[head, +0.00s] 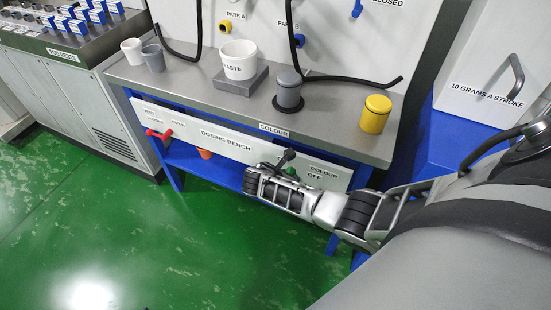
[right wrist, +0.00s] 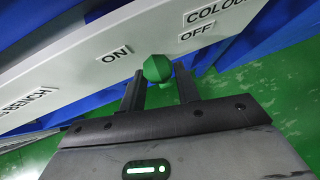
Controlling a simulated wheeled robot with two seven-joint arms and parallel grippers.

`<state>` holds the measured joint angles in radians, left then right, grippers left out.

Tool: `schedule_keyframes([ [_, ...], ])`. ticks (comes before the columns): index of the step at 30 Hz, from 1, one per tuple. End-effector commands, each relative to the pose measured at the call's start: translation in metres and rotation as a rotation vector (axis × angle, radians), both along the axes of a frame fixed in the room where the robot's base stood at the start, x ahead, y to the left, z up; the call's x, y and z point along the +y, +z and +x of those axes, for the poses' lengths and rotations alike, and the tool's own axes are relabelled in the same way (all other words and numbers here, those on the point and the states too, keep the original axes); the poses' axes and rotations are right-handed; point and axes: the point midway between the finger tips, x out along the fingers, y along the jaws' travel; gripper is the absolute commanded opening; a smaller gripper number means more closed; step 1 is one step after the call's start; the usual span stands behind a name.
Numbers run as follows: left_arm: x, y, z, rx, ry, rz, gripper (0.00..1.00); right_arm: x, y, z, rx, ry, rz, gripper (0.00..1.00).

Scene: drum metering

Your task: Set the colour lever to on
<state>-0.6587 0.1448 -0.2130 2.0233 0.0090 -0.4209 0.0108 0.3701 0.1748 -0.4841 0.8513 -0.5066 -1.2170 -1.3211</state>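The colour lever shows as a green knob (right wrist: 157,68) in the right wrist view, in front of the white panel between the ON label (right wrist: 116,53) and the OFF label (right wrist: 197,33). In the head view a small part of the green knob (head: 291,171) shows beside my right gripper (head: 285,160). My right gripper (right wrist: 159,76) has its two dark fingers apart, one on each side of the knob, with narrow gaps showing. I cannot tell whether either finger touches it. The lever's stem is hidden. My left gripper is not in view.
The dosing bench (head: 210,93) carries a waste tub (head: 239,60), a grey canister (head: 288,90), a yellow canister (head: 375,114) and two cups. A red lever (head: 159,134) and an orange knob (head: 205,153) sit further left. Green floor in front is clear.

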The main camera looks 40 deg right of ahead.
Motion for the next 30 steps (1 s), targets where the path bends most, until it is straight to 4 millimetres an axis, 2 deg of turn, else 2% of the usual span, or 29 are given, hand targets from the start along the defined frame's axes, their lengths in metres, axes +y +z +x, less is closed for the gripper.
schedule_keyframes([
  [1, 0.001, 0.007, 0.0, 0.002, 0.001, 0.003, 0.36, 0.009, 0.012, -0.003, -0.001, 0.003, 0.002, 0.32],
  [6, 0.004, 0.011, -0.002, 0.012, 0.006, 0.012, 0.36, 0.036, 0.042, -0.012, -0.001, 0.002, 0.003, 0.32],
  [15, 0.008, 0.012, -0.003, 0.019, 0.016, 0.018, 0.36, 0.076, 0.085, -0.027, -0.001, -0.001, -0.002, 0.32],
  [21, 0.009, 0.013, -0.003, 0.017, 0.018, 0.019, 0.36, 0.088, 0.096, -0.031, -0.001, -0.002, -0.004, 0.32],
  [30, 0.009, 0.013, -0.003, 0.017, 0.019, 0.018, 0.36, 0.089, 0.098, -0.032, 0.0, -0.003, -0.004, 0.32],
])
